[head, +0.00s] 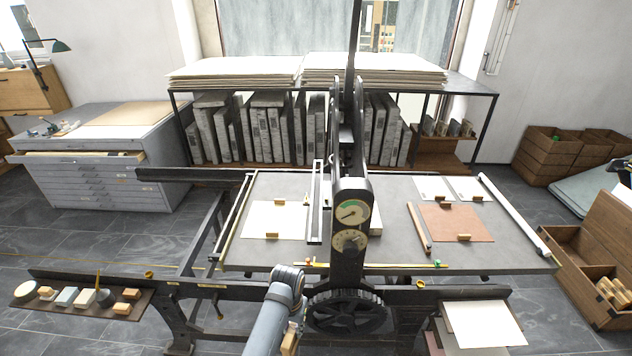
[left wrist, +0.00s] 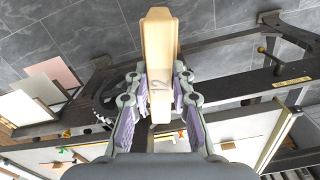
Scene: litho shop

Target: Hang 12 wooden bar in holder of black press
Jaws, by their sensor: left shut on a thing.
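My left gripper (left wrist: 160,88) is shut on a pale wooden bar (left wrist: 160,42), with one finger on each side of it. The bar carries a dark "12" on its face. In the head view my left arm covers most of the gripper, and a small part of the bar (head: 289,343) shows beside it, in front of the press. The black press (head: 349,264) has a tall column with two dials and a toothed wheel low down. Brass fittings (head: 148,275) show on its front rail, one also in the left wrist view (left wrist: 262,50). I cannot tell which is the holder. My right gripper is out of view.
A grey press bed (head: 390,200) carries sheets, small wooden blocks and a white roll (head: 513,213). A dark shelf (head: 75,302) with small blocks stands at front left. White sheets (head: 484,324) lie at front right. A wooden crate (head: 565,238) stands at far right.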

